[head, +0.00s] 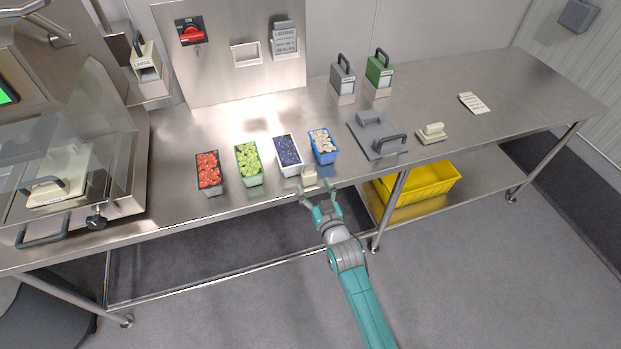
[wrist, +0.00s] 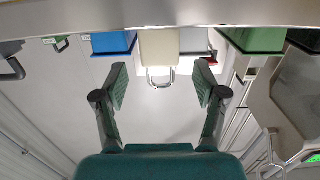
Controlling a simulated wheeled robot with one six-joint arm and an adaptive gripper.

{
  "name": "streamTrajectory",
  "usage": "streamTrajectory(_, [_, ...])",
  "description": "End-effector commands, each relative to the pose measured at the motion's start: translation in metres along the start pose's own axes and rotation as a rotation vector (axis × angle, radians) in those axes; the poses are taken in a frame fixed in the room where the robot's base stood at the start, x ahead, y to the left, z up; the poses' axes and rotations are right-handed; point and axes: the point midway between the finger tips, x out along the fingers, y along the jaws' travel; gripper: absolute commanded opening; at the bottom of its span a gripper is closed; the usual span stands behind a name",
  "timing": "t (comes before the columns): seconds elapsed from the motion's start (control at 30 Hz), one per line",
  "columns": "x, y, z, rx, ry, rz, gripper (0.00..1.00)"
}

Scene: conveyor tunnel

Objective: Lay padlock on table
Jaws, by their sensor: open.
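The padlock (head: 309,175), a small cream block, stands on the steel table (head: 225,204) near its front edge, in front of the white and blue tubs. In the wrist view, which is upside down, the padlock body (wrist: 160,47) rests at the tabletop and its metal shackle (wrist: 157,82) points up, away from the table. My gripper (head: 316,189) is open and empty at the table's front edge. In the wrist view my gripper (wrist: 161,82) has its fingers spread to either side of the shackle, with clear gaps and no contact visible.
A grey handled plate (head: 374,136) lies to the right. The right tabletop (head: 520,88) is mostly bare. A yellow crate (head: 425,186) sits below.

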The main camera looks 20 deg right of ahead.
Motion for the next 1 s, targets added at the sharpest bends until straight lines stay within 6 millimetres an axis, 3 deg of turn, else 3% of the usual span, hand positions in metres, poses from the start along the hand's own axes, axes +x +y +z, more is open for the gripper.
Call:
streamTrajectory(0.1, [-0.024,0.000,0.001,0.000,-0.002,0.000,0.71])
streamTrajectory(0.3, [-0.053,0.000,0.001,0.000,-0.001,0.000,0.71])
streamTrajectory(0.5, [-0.067,0.000,0.000,0.000,0.000,0.000,0.71])
streamTrajectory(0.87, [-0.073,0.000,0.002,0.000,-0.003,0.000,0.71])
streamTrajectory(1.0, [-0.103,0.000,0.013,0.000,-0.019,0.000,0.71])
